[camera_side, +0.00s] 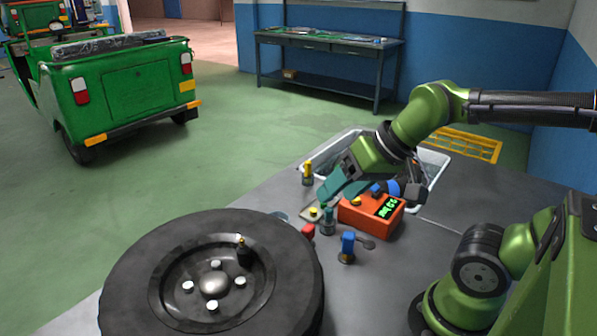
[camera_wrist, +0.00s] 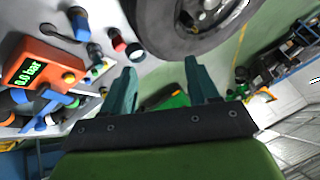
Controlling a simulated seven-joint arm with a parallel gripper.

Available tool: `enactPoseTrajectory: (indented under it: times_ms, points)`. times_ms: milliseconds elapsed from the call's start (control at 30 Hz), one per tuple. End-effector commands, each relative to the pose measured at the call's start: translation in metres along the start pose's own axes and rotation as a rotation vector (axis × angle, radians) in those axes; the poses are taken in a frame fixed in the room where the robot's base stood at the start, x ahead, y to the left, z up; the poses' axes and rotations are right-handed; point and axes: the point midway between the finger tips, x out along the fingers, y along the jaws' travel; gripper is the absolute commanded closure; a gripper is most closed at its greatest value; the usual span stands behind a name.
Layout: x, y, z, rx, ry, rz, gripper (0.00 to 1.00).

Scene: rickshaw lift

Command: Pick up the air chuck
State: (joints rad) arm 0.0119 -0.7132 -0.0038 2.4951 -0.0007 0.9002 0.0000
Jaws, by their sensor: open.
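A small blue piece with a grey end (camera_side: 348,243), which looks like the air chuck though I cannot be certain, stands on the grey bench right of the tyre. It also shows at the upper left of the wrist view (camera_wrist: 80,24). My gripper (camera_side: 328,192) is open, with teal fingers, above and behind this piece in the side view. In the wrist view the fingers (camera_wrist: 160,68) are apart with nothing held between them. The blue piece lies well left of them.
An orange gauge box (camera_side: 362,216) with a green display, a red-capped piece (camera_side: 308,232) and a teal bottle (camera_side: 328,224) crowd the bench nearby. A yellow-topped bottle (camera_side: 308,176) stands farther back. The large black tyre (camera_side: 128,275) fills the front left. A pale tray (camera_side: 432,170) lies behind.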

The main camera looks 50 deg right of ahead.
Motion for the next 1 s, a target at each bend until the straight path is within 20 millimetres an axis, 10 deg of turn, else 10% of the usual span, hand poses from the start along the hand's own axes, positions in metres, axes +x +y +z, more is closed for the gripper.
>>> enactPoseTrajectory:
  times_ms: [367,700,1000]
  points:
    - [0.029,0.053,-0.034,0.89,-0.152,0.323,0.4]
    - [0.029,0.09,-0.049,1.901,0.049,0.678,0.4]
    - [0.021,0.092,-0.047,2.307,0.218,0.767,0.4]
